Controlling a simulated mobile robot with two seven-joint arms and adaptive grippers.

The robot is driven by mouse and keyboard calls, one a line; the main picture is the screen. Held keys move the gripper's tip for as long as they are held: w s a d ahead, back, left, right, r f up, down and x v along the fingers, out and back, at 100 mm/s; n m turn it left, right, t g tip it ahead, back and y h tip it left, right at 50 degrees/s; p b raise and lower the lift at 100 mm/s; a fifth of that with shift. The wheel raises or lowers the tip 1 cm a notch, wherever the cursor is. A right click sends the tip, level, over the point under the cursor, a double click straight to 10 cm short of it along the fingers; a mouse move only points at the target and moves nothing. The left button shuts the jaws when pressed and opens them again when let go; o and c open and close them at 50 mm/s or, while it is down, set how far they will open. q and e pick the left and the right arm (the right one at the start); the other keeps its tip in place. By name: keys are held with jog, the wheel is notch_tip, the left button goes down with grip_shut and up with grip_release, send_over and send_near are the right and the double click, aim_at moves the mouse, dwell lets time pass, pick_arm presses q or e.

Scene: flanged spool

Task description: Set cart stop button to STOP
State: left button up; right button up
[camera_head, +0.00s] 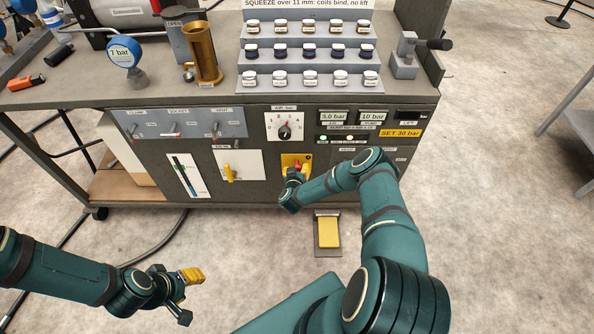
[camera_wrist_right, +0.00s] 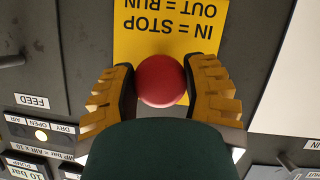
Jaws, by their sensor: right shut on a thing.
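The cart stop button is a round red knob (camera_wrist_right: 160,81) on a yellow plate (camera_wrist_right: 165,32) marked "IN = STOP, OUT = RUN", upside down in the right wrist view. The plate also shows on the cart's front in the head view (camera_head: 288,160). My right gripper (camera_wrist_right: 161,92) has its two yellow-padded fingers on either side of the knob, shut on it. How far in the knob sits cannot be told. My left gripper (camera_head: 190,276) hangs in front of the cart at lower left, away from the button; its finger opening is unclear.
A yellow pedal (camera_head: 328,231) is on the floor below the button. Jars (camera_head: 310,51) stand on a stepped rack on top.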

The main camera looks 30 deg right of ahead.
jog(key=shift+w+a+f, duration=0.1)
jog(key=shift+w+f, duration=0.1)
jog(key=shift+w, duration=0.1)
jog(key=shift+w+d+r, duration=0.15)
jog(key=shift+d, duration=0.15)
jog(key=o, duration=1.3)
jog(key=shift+w+d, duration=0.1)
jog(key=shift+r, duration=0.1)
jog(key=v, duration=1.2)
